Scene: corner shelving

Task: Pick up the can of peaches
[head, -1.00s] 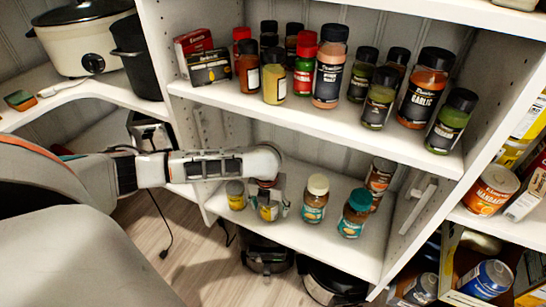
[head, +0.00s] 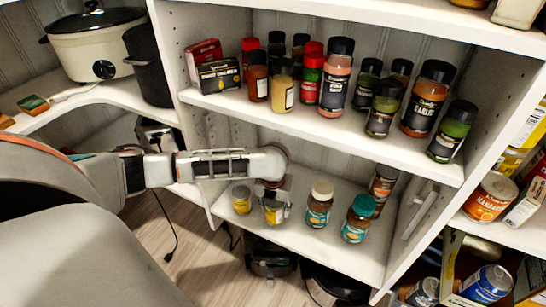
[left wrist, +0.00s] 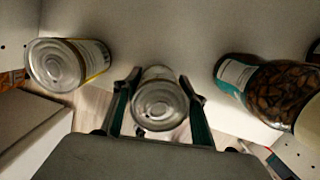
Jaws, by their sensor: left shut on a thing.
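A small can with a yellow label (head: 274,216) stands in my left gripper (head: 273,203), above the front of the lower shelf. Its label is too small to read. In the left wrist view, the silver end of this can (left wrist: 158,104) sits between the two fingers of my left gripper (left wrist: 160,95), which are shut on its sides. I cannot tell whether the can still touches the shelf. Another small yellow can (head: 241,200) stands just left of it; it also shows in the left wrist view (left wrist: 92,58). My right gripper is not in view.
The shelf above (head: 330,128) holds several spice bottles close over my arm. A side panel (head: 440,215) bounds the right.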

